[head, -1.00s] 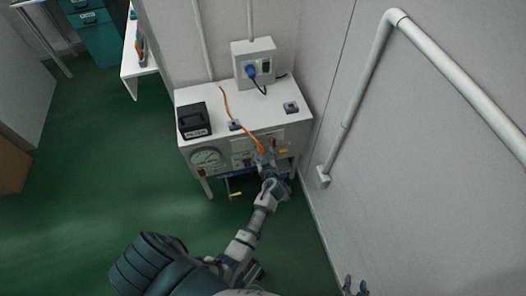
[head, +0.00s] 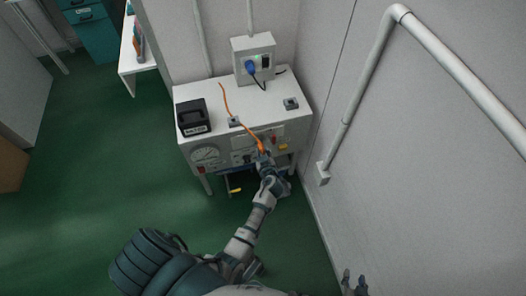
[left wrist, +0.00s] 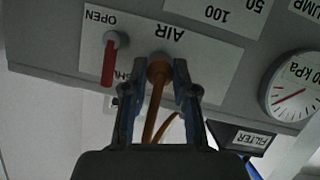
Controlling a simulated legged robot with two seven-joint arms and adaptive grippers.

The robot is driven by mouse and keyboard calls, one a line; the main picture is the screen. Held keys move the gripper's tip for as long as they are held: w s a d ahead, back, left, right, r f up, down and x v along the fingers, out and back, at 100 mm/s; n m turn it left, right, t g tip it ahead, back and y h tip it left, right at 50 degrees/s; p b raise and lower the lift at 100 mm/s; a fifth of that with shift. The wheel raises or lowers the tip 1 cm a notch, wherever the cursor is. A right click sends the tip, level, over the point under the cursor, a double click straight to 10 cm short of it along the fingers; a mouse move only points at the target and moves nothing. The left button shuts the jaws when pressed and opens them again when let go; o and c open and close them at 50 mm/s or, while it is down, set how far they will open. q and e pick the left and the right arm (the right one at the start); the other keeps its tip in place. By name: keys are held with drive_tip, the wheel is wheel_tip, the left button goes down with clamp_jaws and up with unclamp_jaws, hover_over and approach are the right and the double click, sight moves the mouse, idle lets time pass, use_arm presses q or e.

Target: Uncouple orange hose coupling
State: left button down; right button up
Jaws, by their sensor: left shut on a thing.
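The orange hose coupling (left wrist: 158,70) sits at the AIR port on the front panel of a white bench unit. Its orange hose (head: 234,112) rises over the unit's top in the head view. My left gripper (head: 263,157) is at the panel. In the left wrist view my left gripper (left wrist: 157,84) has its two fingers on either side of the coupling and is shut on it. The coupling looks seated against the panel; any small gap is not visible. My right gripper (head: 354,284) is partly in view at the bottom edge, apart from everything; its opening is unclear.
A red lever (left wrist: 108,64) hangs beside the port, pointing away from the OPEN label. A gauge (left wrist: 293,86) is on the panel. A black box (head: 193,117) stands on the unit. A wall with a pipe rail (head: 364,80) stands right; green floor is free left.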

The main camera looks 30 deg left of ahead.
use_arm(q)
drive_tip(key=shift+s+d, duration=0.15)
drive_tip(key=shift+s, duration=0.1)
drive_tip(key=shift+s+d, duration=0.4)
drive_tip(key=shift+d, duration=0.25)
drive_tip(key=s+d+b, duration=0.1)
drive_tip(key=s+d, duration=0.1)
drive_tip(key=d, duration=0.1)
drive_tip(key=shift+s, duration=0.3)
idle(0.4)
drive_tip(key=shift+r, duration=0.15)
